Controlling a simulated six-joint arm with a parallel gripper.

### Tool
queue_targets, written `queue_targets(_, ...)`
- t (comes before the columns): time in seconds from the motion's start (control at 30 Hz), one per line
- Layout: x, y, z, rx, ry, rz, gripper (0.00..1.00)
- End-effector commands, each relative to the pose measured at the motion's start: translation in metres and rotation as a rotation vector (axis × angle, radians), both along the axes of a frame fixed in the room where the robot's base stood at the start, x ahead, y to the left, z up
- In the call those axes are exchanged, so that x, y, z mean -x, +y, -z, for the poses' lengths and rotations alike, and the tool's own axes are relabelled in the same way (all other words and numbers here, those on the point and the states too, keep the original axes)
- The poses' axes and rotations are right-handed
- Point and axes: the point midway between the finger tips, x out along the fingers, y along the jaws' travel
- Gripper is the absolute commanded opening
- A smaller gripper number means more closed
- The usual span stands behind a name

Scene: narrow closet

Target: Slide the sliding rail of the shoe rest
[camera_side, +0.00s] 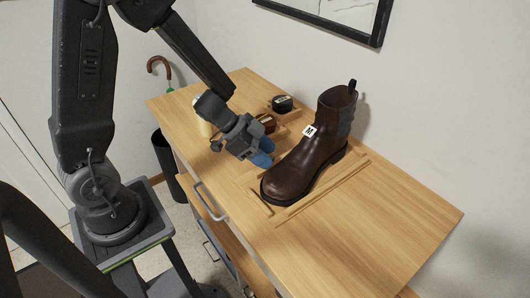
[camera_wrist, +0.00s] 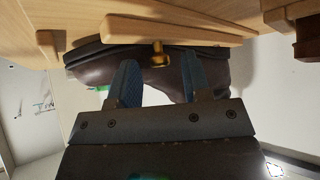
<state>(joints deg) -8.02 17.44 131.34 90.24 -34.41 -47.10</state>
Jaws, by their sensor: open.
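A dark brown ankle boot (camera_side: 305,165) with a white "M" label stands upright in the wooden shoe rest (camera_side: 325,190) on the cabinet top. In the wrist view the boot (camera_wrist: 165,88) is partly hidden behind my fingers. The sliding rail (camera_wrist: 185,29) is a light wooden bar beside the boot's sole, with a small brass knob (camera_wrist: 158,57). My gripper (camera_side: 263,153), with blue fingers, is open at the boot's left side. In the wrist view its fingertips (camera_wrist: 158,68) lie on either side of the knob; I cannot tell whether they touch it.
Behind my gripper are a brown brush-like item (camera_side: 267,123) and a round black tin (camera_side: 282,104). A pale bottle (camera_side: 204,120) stands at the left edge. The right part of the cabinet top (camera_side: 390,225) is bare. The wall closes off the back.

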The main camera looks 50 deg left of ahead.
Motion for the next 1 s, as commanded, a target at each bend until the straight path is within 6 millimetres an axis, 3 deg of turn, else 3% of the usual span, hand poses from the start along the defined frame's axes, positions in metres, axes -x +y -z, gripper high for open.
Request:
queue_targets(0.27,-0.0009,-0.0009,0.0014,-0.001,-0.001,0.001,0.44)
queue_targets(0.73,-0.0006,-0.0008,0.0011,0.000,0.000,0.000,0.01)
queue_targets(1.0,-0.0004,-0.0009,0.0011,0.000,0.000,0.001,0.00)
